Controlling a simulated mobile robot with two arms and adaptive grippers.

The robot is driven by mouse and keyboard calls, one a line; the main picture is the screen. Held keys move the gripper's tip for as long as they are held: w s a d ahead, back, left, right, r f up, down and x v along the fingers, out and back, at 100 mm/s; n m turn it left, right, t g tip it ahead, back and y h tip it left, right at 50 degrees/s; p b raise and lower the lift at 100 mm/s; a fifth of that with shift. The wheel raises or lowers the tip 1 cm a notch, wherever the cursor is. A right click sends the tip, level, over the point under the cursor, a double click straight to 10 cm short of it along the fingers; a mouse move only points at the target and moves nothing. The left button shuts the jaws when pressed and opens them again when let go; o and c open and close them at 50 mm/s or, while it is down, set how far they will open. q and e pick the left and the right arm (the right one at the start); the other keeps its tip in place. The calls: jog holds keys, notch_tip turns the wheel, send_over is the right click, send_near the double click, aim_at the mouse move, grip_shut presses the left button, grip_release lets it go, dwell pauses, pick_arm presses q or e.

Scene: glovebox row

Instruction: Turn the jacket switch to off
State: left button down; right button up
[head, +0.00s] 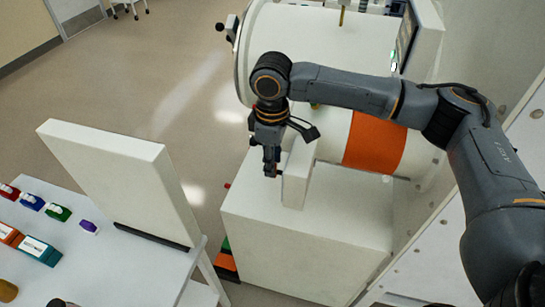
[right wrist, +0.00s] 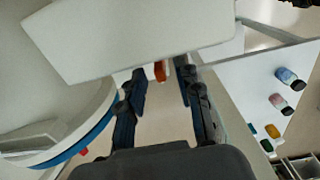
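In the head view my right gripper (head: 271,166) points down beside the left face of a narrow white upright box (head: 298,174) on a white cabinet. In the right wrist view its two fingers (right wrist: 161,72) are apart. A small red-orange part (right wrist: 160,71), which looks like the switch lever, shows between the fingertips at the edge of the white box (right wrist: 130,38). I cannot tell whether the fingers touch it. The switch's face and markings are hidden in both views. My left gripper is not clearly in view.
A large white drum with an orange band (head: 375,143) stands behind the box. A white table (head: 135,275) with an upright white panel (head: 120,180) and several coloured items is at the left. Open floor (head: 150,90) lies between. The white cabinet (head: 300,240) stands below my right arm.

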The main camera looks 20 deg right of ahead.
grip_shut()
jog(key=shift+w, duration=0.1)
jog(key=shift+w+d+f+g+y, duration=0.1)
jog(key=shift+w+d+g+y, duration=0.15)
jog(key=shift+g+y, duration=0.5)
jog(key=shift+w+d+f+g+y, duration=0.1)
jog(key=shift+w+g+y, duration=0.3)
jog(key=shift+g, duration=0.6)
jog(key=shift+w+d+g+y, duration=0.15)
jog(key=shift+d+g+y, duration=0.05)
jog(key=shift+g+y, duration=0.55)
grip_release()
